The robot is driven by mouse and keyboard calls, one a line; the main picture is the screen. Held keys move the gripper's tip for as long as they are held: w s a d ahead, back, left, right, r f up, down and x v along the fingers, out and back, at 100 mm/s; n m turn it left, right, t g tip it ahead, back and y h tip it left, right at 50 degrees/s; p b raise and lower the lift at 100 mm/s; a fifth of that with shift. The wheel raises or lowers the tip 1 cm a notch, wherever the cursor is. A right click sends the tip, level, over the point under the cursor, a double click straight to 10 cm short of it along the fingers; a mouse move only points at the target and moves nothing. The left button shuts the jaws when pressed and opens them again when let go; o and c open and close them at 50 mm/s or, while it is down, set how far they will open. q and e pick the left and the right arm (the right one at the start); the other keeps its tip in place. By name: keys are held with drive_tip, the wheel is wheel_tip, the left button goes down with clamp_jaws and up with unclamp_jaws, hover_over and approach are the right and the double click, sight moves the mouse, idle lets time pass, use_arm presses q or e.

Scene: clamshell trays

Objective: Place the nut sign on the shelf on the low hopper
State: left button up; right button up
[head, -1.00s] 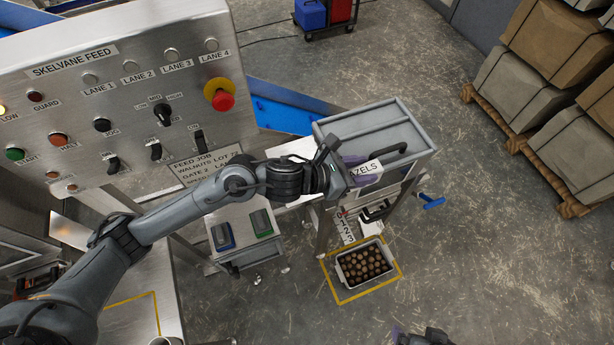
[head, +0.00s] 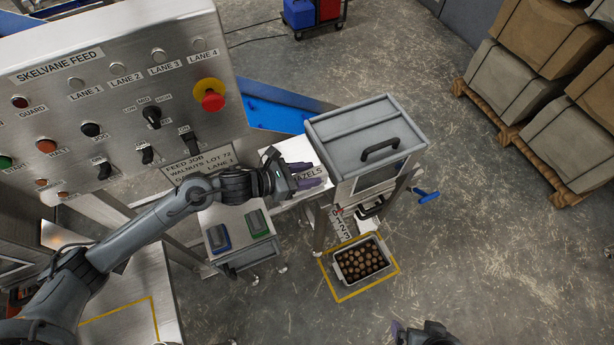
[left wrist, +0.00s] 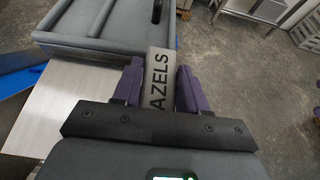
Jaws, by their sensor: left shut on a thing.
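The nut sign (head: 312,173) is a small pale plate with black letters, of which "AZELS" shows. My left gripper (head: 303,176) is shut on it, and the sign stands between the purple fingers in the left wrist view (left wrist: 158,78). The gripper holds it just left of the low hopper (head: 350,133), a grey lidded box on legs with a black handle on top. The hopper's lid also shows at the upper left of the left wrist view (left wrist: 85,35). My right gripper (head: 422,334) is cut off at the bottom edge, and its jaws cannot be made out.
A small steel stand (head: 213,222) carries a blue-edged and a green-edged block. A bin of nuts (head: 360,260) sits on the floor inside a yellow outline. The control panel (head: 110,120) with a red stop button fills the upper left. Open floor lies right of the hopper.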

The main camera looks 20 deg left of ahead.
use_arm(q)
drive_tip(key=shift+f, duration=0.8)
drive_tip(key=shift+f+b, duration=0.2)
drive_tip(key=shift+b, duration=0.1)
drive_tip(key=o, duration=1.1)
drive_tip(key=shift+r, duration=0.1)
